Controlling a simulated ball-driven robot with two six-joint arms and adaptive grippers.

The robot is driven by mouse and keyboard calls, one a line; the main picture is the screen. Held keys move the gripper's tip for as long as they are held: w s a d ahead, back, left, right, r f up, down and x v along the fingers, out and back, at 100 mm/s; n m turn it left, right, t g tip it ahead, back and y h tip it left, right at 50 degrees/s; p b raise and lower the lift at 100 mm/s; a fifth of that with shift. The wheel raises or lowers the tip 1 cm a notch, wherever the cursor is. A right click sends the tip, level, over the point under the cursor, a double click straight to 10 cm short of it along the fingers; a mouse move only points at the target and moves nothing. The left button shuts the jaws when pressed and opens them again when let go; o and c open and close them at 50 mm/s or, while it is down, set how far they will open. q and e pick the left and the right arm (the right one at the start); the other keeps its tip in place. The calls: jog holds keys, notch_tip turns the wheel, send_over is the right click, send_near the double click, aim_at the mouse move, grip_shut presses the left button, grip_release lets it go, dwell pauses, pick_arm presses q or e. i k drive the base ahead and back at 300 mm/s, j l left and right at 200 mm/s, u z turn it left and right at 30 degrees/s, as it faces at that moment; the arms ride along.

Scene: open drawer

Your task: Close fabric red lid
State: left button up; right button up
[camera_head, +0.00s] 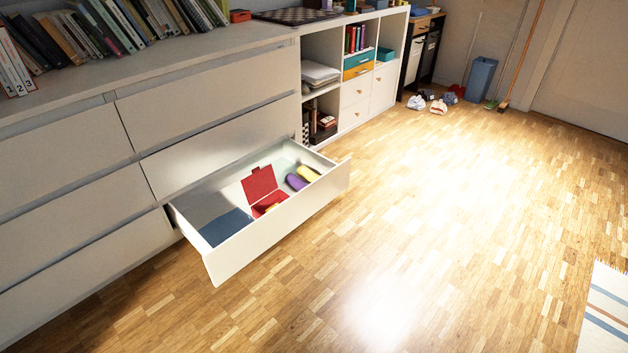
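A red fabric lid (259,184) stands raised and tilted back in the open white drawer (286,215). It joins a red box (269,204) at its front lower edge, and the box is open, with a small yellow thing partly showing inside. Neither of my grippers shows in the head view.
The drawer also holds a blue-grey flat item (226,227), a purple item (296,182) and a yellow item (308,173). The drawer juts out from a white dresser (215,90). The wooden floor (430,210) before it is clear. A striped rug (606,310) lies at right.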

aim_at(262, 182)
jog(key=i+l, duration=0.1)
jog(key=i, duration=0.4)
jog(key=i+u, duration=0.1)
jog(key=i, duration=0.45)
